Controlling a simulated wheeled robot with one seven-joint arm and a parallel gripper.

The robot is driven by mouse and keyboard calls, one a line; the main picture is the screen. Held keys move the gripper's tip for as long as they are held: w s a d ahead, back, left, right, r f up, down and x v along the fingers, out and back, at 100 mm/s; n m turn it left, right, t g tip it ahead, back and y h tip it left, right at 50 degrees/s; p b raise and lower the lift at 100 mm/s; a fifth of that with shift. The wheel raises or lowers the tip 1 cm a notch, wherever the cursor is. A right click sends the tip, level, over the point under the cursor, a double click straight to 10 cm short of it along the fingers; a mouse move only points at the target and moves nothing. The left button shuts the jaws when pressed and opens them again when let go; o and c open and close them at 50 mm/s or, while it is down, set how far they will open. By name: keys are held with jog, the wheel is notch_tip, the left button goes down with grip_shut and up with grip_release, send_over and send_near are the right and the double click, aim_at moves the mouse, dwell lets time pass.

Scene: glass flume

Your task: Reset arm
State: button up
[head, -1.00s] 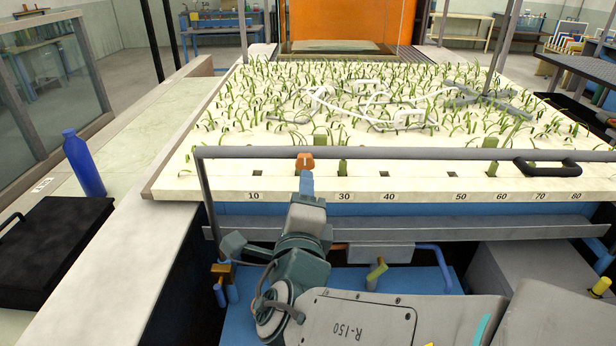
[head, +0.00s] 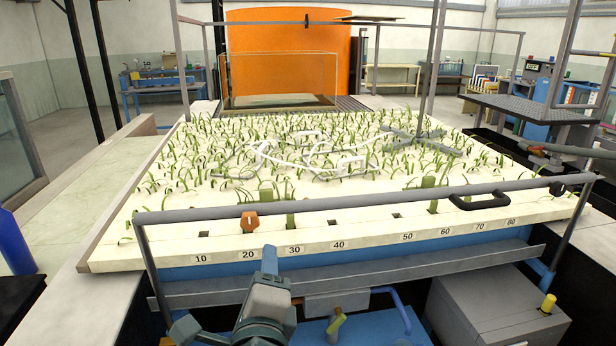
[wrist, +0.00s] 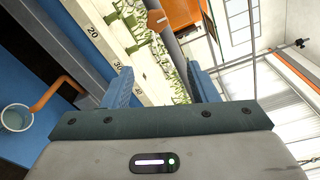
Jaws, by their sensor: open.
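My gripper (wrist: 162,88) is open and empty in the wrist view, with its two blue fingers apart. In the head view my gripper (head: 269,258) is low in front of the bed's front edge, below the 20 and 30 labels. The planted cream bed (head: 330,231) lies beyond it, with rows of green stems. An orange block (head: 250,221) sits at a slot above the 20 label, beyond my gripper and apart from it.
A grey box (head: 490,308) stands low at the right. A blue bottle (head: 14,243) is at the left edge. A cup (wrist: 16,118) shows in the wrist view.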

jog(key=w+d+f+m+g+h, duration=0.1)
jog(key=d+f+m+g+h, duration=0.3)
jog(key=d+m, duration=0.65)
jog(key=w+d+f+m+g+h, duration=0.1)
jog(key=d+f+m+g+h, duration=0.3)
jog(key=d+m, duration=0.65)
jog(key=s+d+f+m+g+y, duration=0.2)
jog(key=s+m+g, duration=0.1)
jog(key=m, duration=1.2)
jog(key=s+d+f+m+g+y, duration=0.1)
jog(key=s+m, duration=0.4)
jog(key=m, duration=1)
jog(key=shift+d+f+m+g+y, duration=0.4)
jog(key=shift+f+g+y, duration=0.25)
jog(key=shift+g+y, duration=0.5)
